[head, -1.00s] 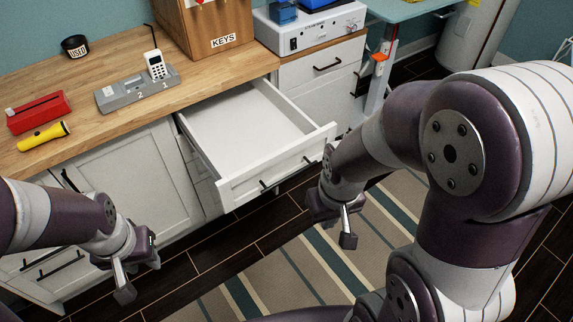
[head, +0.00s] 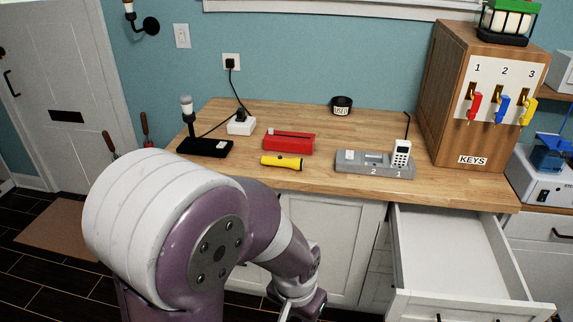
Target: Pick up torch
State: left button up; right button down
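A yellow torch (head: 282,161) with a dark end lies on its side on the wooden counter (head: 330,120), in front of a red box (head: 288,142). My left arm comes in from the lower left, and its gripper (head: 298,308) is at the bottom edge of the head view, below and in front of the counter, well apart from the torch. Its fingers are cut off by the frame edge, so their opening cannot be told. My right gripper is out of view.
A grey dock (head: 375,168) with a white handset (head: 401,153) stands right of the torch. A black stand (head: 205,148) and white plug block (head: 241,123) are to its left. An open empty drawer (head: 450,255) juts out at right, below the wooden key cabinet (head: 475,95).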

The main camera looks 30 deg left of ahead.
aim_at(296, 164)
jog(key=i+j, duration=0.15)
jog(key=j, duration=0.25)
jog(key=i+j, duration=0.15)
jog(key=j, duration=0.25)
jog(key=i+j, duration=0.15)
jog(key=j, duration=0.25)
jog(key=i+j, duration=0.1)
jog(key=j, duration=0.3)
jog(key=i+j, duration=0.15)
jog(key=j, duration=0.2)
jog(key=i+j, duration=0.15)
jog(key=j, duration=0.25)
jog(key=j+z, duration=0.2)
jog(key=z, duration=0.2)
jog(key=i+j+z, duration=0.1)
jog(key=j+z, duration=0.15)
jog(key=z, duration=0.15)
jog(key=j+z, duration=0.25)
jog(key=z, duration=0.15)
jog(key=j+z, duration=0.25)
jog(key=z, duration=0.15)
